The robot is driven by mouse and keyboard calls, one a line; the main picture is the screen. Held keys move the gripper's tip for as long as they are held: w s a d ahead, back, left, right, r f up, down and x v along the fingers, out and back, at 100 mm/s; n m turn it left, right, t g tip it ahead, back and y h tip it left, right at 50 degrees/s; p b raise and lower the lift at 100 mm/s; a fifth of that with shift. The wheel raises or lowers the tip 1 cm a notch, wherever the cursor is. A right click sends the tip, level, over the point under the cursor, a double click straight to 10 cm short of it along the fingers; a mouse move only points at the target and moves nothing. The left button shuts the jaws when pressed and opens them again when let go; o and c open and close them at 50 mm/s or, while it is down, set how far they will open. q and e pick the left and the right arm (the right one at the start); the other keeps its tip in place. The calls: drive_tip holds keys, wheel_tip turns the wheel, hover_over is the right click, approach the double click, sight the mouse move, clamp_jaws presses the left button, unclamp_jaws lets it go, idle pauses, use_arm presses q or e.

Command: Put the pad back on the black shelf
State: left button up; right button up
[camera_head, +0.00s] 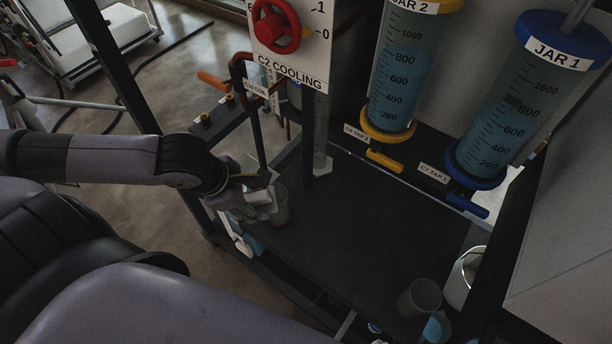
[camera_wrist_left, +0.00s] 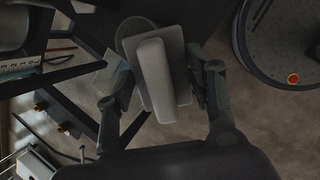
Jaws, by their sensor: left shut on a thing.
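The pad (camera_wrist_left: 158,80) is a pale grey block with a rounded bar on a flat plate. In the wrist view it sits between the two fingers of my left gripper (camera_wrist_left: 160,95), which is shut on it. In the head view my left gripper (camera_head: 252,202) is at the left edge of the black shelf (camera_head: 335,240), and the pale pad (camera_head: 262,196) shows at its fingers. The pad is close to a clear grey beaker (camera_head: 281,208); I cannot tell whether they touch. My right gripper is in neither view.
Jar 1 (camera_head: 510,110) and Jar 2 (camera_head: 401,85) stand at the back with taps below. A grey cup (camera_head: 419,298) and a white container (camera_head: 462,278) are at the front right. A dark post (camera_head: 308,120) rises near the beaker. The shelf's middle is clear.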

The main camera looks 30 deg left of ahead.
use_arm(q)
drive_tip(key=shift+w+d+f+b, duration=0.15)
drive_tip(key=shift+w+b, duration=0.2)
drive_tip(key=shift+w, duration=0.2)
drive_tip(key=w+d+p, duration=0.2)
drive_tip(key=w+p, duration=0.2)
drive_tip(key=w, duration=0.9)
drive_tip(key=x, duration=0.5)
drive_tip(key=a+x, duration=0.1)
drive_tip(key=x, duration=0.2)
drive_tip(key=shift+s+f, duration=0.3)
drive_tip(key=shift+s, duration=0.05)
drive_tip(key=shift+w+f, duration=0.2)
drive_tip(key=shift+f, duration=0.35)
drive_tip(key=shift+w+d+f, duration=0.1)
drive_tip(key=shift+w+f, duration=0.05)
drive_tip(key=shift+f, duration=0.45)
drive_tip(key=shift+w+r+g+p, duration=0.35)
drive_tip(key=shift+g+p, duration=0.15)
drive_tip(key=shift+p, duration=0.1)
drive_tip(key=shift+w+d+f+g+p, duration=0.1)
drive_tip(key=shift+w+g+p, duration=0.15)
drive_tip(key=shift+g, duration=0.35)
drive_tip(key=shift+w+f+g+p, duration=0.1)
drive_tip(key=shift+w+g+p, duration=0.15)
drive_tip(key=shift+g, duration=0.35)
drive_tip(key=shift+s+f, duration=0.2)
drive_tip(key=shift+f, duration=0.65)
